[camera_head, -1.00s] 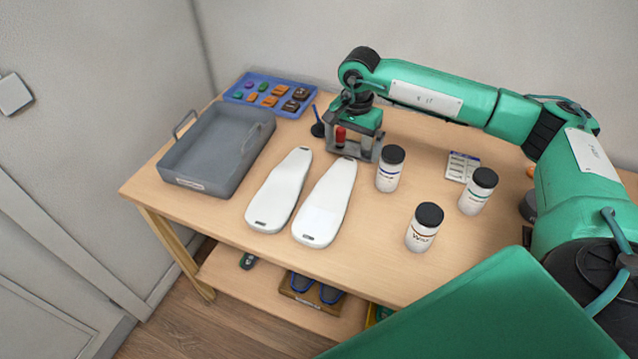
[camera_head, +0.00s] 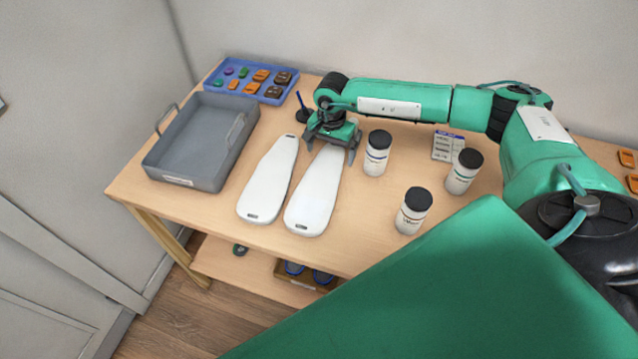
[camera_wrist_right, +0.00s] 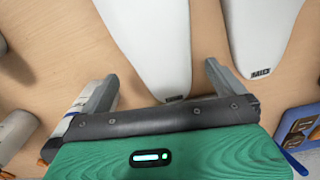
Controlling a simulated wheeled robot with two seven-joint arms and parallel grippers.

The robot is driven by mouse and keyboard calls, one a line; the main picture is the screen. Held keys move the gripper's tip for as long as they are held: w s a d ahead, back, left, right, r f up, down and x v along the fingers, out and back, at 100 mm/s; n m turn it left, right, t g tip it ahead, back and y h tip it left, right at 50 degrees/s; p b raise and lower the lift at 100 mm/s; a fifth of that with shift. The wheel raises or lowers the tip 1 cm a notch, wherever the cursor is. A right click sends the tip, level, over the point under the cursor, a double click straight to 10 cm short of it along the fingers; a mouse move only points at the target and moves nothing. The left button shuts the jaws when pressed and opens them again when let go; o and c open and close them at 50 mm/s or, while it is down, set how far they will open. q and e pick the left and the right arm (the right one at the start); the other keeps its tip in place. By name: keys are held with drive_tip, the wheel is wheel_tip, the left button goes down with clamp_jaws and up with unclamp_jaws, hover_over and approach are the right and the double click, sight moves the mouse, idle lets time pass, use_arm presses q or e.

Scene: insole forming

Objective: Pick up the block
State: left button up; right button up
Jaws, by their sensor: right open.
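My right gripper (camera_head: 330,151) is open just above the far, narrow end of the right white insole form (camera_head: 314,195). In the right wrist view its two fingers (camera_wrist_right: 157,90) stand wide apart with nothing between them but bare table and part of a white form (camera_wrist_right: 152,40). Several small blocks, green, purple, orange and brown, lie in the blue tray (camera_head: 216,88) at the back left, apart from the gripper. One is an orange block (camera_head: 261,75). Which block the task means cannot be told. My left gripper is not in view.
The left white form (camera_head: 268,180) lies beside the right one. A grey bin (camera_head: 190,172) stands at left. Bottles (camera_head: 377,155), (camera_head: 463,172) and (camera_head: 413,212) stand right of the forms. A pen holder (camera_head: 303,114) is close behind the gripper. The front table edge is clear.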

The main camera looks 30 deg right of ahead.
sight(329, 161)
drive_tip(key=f+p, duration=0.1)
drive_tip(key=f, duration=0.2)
drive_tip(key=shift+w+f, duration=0.1)
drive_tip(key=shift+w, duration=0.1)
drive_tip(key=shift+f, duration=0.15)
drive_tip(key=c, duration=1.4)
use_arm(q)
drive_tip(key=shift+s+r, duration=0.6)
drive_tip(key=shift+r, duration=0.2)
use_arm(e)
drive_tip(key=shift+o, duration=0.2)
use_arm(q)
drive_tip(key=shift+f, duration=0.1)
use_arm(e)
drive_tip(key=shift+r, duration=0.2)
use_arm(q)
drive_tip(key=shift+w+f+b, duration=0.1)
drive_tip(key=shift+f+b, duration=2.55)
drive_tip(key=shift+b, duration=0.1)
use_arm(e)
wheel_tip(329, 161, up, 20)
drive_tip(key=shift+f, duration=0.15)
